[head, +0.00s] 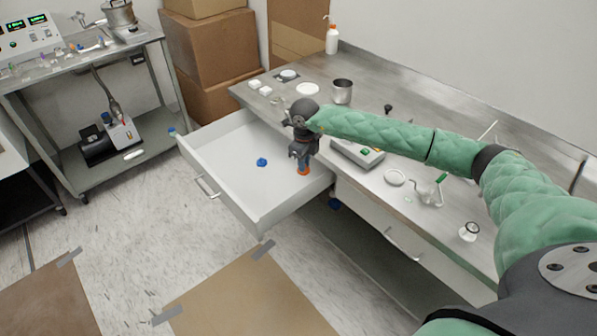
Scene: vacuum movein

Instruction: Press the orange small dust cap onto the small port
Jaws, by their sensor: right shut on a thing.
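My right gripper (303,165) reaches in on the green-sleeved arm and points down at the right front part of the open drawer. It is shut on the orange small dust cap (303,171), which shows at its fingertips. I cannot tell whether the cap touches the drawer. A black and white pump (108,140) stands on the cart's lower shelf at the left. The small port cannot be made out at this size. My left gripper is not in view.
The white drawer (236,190) is pulled out and holds a blue cap (262,162). The steel counter (405,165) carries a bottle (332,40), a metal cup (342,92) and glassware. Cardboard boxes (213,50) stand behind. The floor in front is mostly clear, with taped brown mats.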

